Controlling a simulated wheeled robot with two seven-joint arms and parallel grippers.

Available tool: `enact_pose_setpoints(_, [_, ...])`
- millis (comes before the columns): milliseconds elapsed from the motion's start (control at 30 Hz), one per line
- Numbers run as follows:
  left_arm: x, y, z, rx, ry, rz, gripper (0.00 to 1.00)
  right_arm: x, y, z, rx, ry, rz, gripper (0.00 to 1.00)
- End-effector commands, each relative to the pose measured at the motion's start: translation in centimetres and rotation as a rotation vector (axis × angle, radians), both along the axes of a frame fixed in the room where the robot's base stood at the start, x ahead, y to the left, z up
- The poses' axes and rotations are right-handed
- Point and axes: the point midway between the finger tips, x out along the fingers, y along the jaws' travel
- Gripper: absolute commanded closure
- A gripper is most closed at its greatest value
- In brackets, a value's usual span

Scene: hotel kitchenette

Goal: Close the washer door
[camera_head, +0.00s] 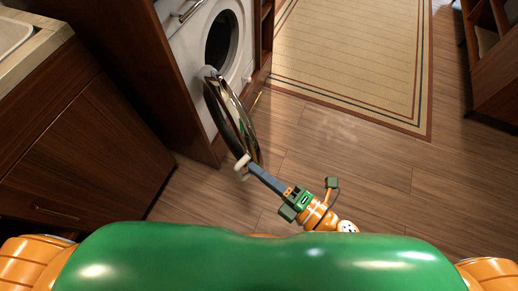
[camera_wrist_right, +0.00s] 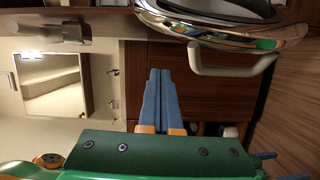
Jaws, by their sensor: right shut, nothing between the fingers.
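The white washer (camera_head: 190,45) stands in the cabinet at the upper left of the head view, with its dark round opening showing. Its round chrome-rimmed door (camera_head: 247,122) stands open, swung out towards me. The door also fills the top right of the right wrist view (camera_wrist_right: 225,37), with its pale curved handle (camera_wrist_right: 236,68) below the rim. My right gripper (camera_head: 252,168) is shut and empty, its tips close by the handle in the head view. In the right wrist view its blue fingers (camera_wrist_right: 160,72) point up, left of the handle. I cannot tell whether they touch the door. My left gripper is out of view.
A dark wood cabinet (camera_head: 85,140) with a countertop and sink is on the left. A wood panel (camera_head: 140,60) stands beside the washer. A beige rug (camera_head: 350,60) lies at the back, and a wooden shelf (camera_head: 497,85) is at right. The floor at right is clear.

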Motion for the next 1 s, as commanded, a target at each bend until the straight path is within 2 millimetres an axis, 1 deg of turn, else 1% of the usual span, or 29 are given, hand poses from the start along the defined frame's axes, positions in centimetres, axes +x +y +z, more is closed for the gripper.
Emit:
enact_pose_setpoints(33, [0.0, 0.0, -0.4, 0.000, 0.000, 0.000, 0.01, -0.3, 0.4, 0.3, -0.007, -0.033, 0.021, 1.00])
enact_pose_setpoints(67, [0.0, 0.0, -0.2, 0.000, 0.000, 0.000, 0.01, -0.3, 0.7, 0.6, -0.009, -0.043, 0.027, 1.00])
enact_pose_setpoints(167, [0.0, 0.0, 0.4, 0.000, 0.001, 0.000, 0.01, 0.5, 1.7, 1.1, -0.008, -0.047, 0.027, 1.00])
enact_pose_setpoints(333, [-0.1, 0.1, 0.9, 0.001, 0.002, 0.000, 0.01, 2.7, 4.6, 1.2, -0.006, -0.045, 0.025, 1.00])
enact_pose_setpoints(567, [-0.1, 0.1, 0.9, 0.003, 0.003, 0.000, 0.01, 5.6, 8.7, 1.0, -0.005, -0.042, 0.024, 1.00])
enact_pose_setpoints(633, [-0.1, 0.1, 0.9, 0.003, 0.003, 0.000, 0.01, 6.3, 7.5, 0.9, -0.010, -0.042, 0.022, 1.00])
enact_pose_setpoints(733, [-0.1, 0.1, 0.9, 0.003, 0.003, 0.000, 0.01, 7.1, 6.3, 0.8, -0.010, -0.042, 0.022, 1.00])
enact_pose_setpoints(867, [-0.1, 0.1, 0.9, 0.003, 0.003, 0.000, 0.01, 7.7, 5.4, 0.8, -0.009, -0.039, 0.022, 1.00])
enact_pose_setpoints(1000, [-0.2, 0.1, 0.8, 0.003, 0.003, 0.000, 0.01, 7.8, 5.2, 0.9, -0.007, -0.039, 0.023, 1.00])
